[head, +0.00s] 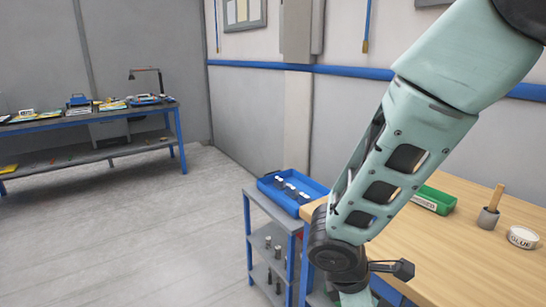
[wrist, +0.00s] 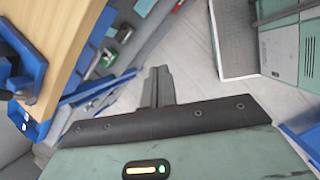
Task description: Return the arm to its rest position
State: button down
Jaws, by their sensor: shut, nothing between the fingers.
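My arm (head: 410,145) crosses the right side of the head view, running from the upper right down to a dark joint near the bottom edge. The part of the arm below that joint is mostly cut off, and my gripper is out of the head view. In the wrist view my gripper (wrist: 158,78) shows with its two grey fingers together, shut and empty. Below the fingers is open floor, and nothing touches them.
Floor (head: 130,235) at left is clear.

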jog(key=s+a+r+m+y, duration=0.1)
jog(key=s+r+m+y, duration=0.1)
jog(key=s+r+m, duration=0.2)
jog(key=s+a+r+m+g+y, duration=0.1)
jog(key=s+r+m+y, duration=0.2)
jog(key=s, duration=0.7)
notch_tip(320, 180, up, 4)
jog(key=shift+s+a+f+m, duration=0.2)
jog(key=shift+a+m, duration=0.15)
jog(key=shift+m, duration=0.85)
